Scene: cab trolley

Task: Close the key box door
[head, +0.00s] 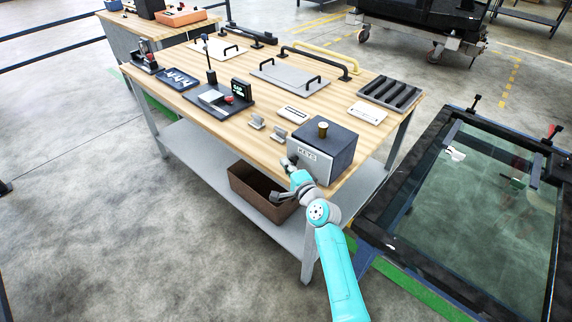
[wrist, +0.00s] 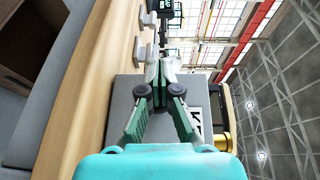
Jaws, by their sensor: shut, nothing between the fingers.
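The key box (head: 337,148) is a dark box on the near right corner of the wooden table. Its door (head: 311,168) is a light grey front panel with a KEYS label. The door looks in line with the box front; I cannot tell whether a small gap is left. A brass knob (head: 323,129) stands on top. My gripper (head: 288,162) is shut and empty at the left edge of the door. In the wrist view my gripper (wrist: 163,70) lies across the grey door (wrist: 122,96), partly hiding the label (wrist: 195,121); contact is unclear.
Two small grey brackets (head: 257,121) stand left of the box on the table. A brown bin (head: 254,188) sits on the shelf below, under my gripper. A glass-topped dark frame (head: 470,210) stands to the right. Floor at the front left is clear.

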